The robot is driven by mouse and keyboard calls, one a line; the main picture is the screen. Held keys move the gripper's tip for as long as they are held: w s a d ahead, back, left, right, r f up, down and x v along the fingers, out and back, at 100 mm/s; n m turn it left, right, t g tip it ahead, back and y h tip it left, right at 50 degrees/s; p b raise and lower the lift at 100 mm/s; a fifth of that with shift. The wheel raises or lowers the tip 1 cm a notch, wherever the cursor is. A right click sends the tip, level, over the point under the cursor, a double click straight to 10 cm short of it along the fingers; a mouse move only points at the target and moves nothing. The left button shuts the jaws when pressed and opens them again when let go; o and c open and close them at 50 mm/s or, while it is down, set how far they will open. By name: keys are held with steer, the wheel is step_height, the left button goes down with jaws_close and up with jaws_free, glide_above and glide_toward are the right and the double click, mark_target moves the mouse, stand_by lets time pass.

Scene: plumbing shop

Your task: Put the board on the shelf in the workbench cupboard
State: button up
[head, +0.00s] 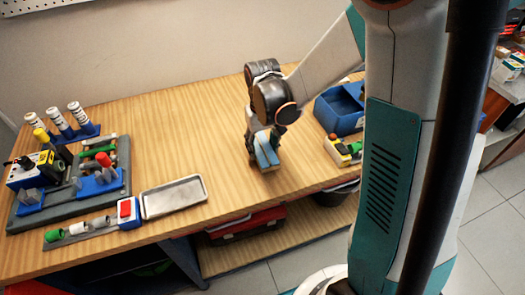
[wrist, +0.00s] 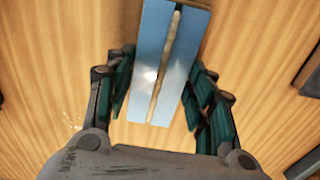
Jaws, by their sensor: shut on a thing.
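A light-blue board (head: 266,152) is at my gripper on the workbench top. In the wrist view the board (wrist: 152,60) shows as two blue strips with a narrow wood-coloured gap between them. My gripper (wrist: 163,92) has its fingers on either side of the board and is shut on it. In the head view my gripper (head: 264,135) is over the middle of the bench. I cannot tell whether the board touches the bench top. Under the bench (head: 185,100) is a wooden lower shelf (head: 290,238). A dark-blue cupboard side (head: 186,262) shows to its left; its inside is mostly hidden.
A metal tray (head: 174,196), a pipe-fitting strip (head: 92,228) and a grey fixture board (head: 60,212) lie on the left. A blue bin (head: 340,112) and a small yellow-and-red item (head: 342,150) are on the right. A red toolbox (head: 248,224) is underneath.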

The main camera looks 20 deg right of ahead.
steer(key=shift+f, duration=0.95)
steer(key=shift+f+b, duration=0.2)
steer(key=shift+b, duration=0.15)
steer(key=o, duration=1.3)
steer(key=shift+r, duration=0.1)
steer(key=shift+r, duration=0.1)
